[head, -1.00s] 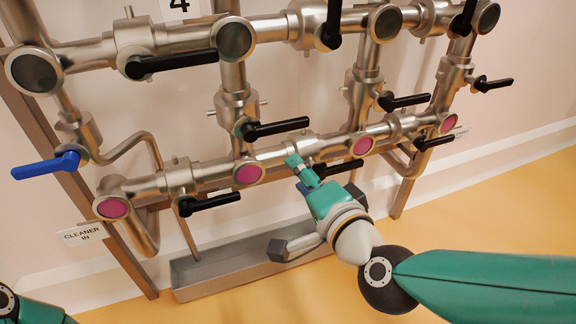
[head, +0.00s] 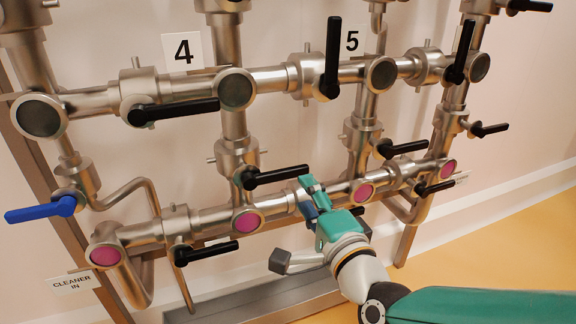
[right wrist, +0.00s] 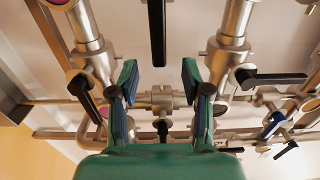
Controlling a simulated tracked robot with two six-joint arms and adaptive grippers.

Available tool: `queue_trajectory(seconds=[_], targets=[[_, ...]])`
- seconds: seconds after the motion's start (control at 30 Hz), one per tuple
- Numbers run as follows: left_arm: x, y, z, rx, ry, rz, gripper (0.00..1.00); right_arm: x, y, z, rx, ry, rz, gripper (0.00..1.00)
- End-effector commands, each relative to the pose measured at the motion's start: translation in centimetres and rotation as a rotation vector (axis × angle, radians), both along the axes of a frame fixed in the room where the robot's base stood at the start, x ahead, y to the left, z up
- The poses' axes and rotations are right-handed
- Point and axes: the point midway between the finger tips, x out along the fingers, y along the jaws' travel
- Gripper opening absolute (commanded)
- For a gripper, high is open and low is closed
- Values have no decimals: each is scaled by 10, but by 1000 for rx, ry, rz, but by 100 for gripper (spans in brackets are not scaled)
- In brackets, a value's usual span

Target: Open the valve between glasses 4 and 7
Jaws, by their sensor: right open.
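The number 4 plate (head: 184,50) is up-left of a dark sight glass (head: 237,89), which I take as glass 4. A vertical pipe with a valve (head: 238,158) runs from it down to a pink glass (head: 247,220); no number 7 shows. That valve's black handle (head: 275,177) points right, across the pipe. My right gripper (head: 309,194) is open and empty, its upper finger close to the handle's tip; contact cannot be told. In the right wrist view the open fingers (right wrist: 160,84) have a black handle (right wrist: 157,32) ahead between them; which handle is unclear. My left gripper is out of view.
The number 5 plate (head: 352,40) and another dark glass (head: 382,74) are to the right. A blue handle (head: 40,209) sticks out at left, and a black handle (head: 206,251) lower down. A grey trough (head: 255,302) lies below the pipes. Yellow floor is clear at right.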

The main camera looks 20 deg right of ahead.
Motion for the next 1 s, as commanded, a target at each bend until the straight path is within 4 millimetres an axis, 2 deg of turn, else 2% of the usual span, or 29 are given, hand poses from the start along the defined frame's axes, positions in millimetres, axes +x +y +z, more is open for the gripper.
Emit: queue_trajectory(seconds=[0.03,0.2,0.4,0.6,0.87,1.0], targets=[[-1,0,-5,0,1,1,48,13,0,-5,0,5,-2,48],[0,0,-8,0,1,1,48,47,2,-5,-1,4,0,48],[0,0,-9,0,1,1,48,76,3,-3,1,4,1,48],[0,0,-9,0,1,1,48,87,4,-3,0,2,1,48],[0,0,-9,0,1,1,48,87,4,-3,0,2,2,48],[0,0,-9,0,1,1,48,87,4,-2,0,2,2,25]])
